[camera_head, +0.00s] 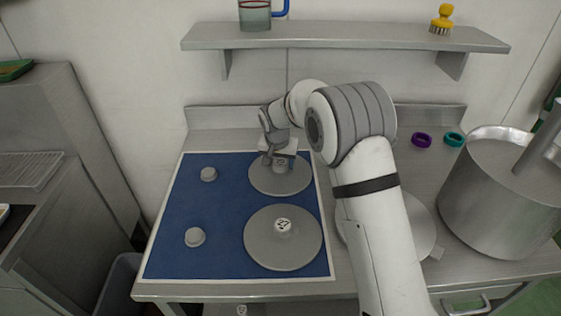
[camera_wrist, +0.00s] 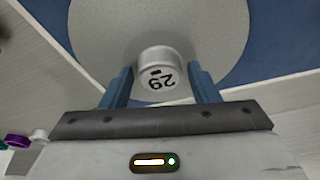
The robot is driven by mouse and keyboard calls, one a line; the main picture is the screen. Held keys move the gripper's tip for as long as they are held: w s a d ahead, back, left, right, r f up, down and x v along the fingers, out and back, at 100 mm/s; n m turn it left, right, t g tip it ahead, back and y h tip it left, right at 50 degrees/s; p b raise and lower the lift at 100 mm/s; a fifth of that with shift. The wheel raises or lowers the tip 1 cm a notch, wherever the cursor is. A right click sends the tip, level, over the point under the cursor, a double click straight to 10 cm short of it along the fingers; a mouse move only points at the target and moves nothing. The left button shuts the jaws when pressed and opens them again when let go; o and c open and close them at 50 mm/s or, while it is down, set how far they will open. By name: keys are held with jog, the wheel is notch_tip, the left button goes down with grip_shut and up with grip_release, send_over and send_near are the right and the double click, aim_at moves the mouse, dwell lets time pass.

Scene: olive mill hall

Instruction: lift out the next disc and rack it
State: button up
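A round grey disc (camera_head: 264,184) with a raised knob lies on the far right part of the blue mat (camera_head: 200,205). In the wrist view the disc (camera_wrist: 100,35) fills the top and its pale knob (camera_wrist: 160,68) bears a black number, upside down, that looks like 29. My gripper (camera_head: 280,160) is over this knob, its two blue fingers (camera_wrist: 160,88) apart, one on each side. I see no clear contact. A second grey disc (camera_head: 262,248) with a marked knob (camera_head: 283,226) lies nearer on the mat. Another round grey piece (camera_head: 422,232) is partly hidden behind my arm.
A large steel pot (camera_head: 480,215), a purple ring (camera_head: 421,139) and a teal ring (camera_head: 454,139) are at right. A shelf (camera_head: 340,40) runs above. A slatted grey rack (camera_head: 30,172) lies far left.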

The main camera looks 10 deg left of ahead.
aim_at(278, 174)
jog(key=shift+o, duration=1.1)
jog(key=b+v, duration=0.1)
jog(key=v, duration=0.6)
jog(key=shift+r, duration=0.4)
jog(key=shift+s, duration=0.1)
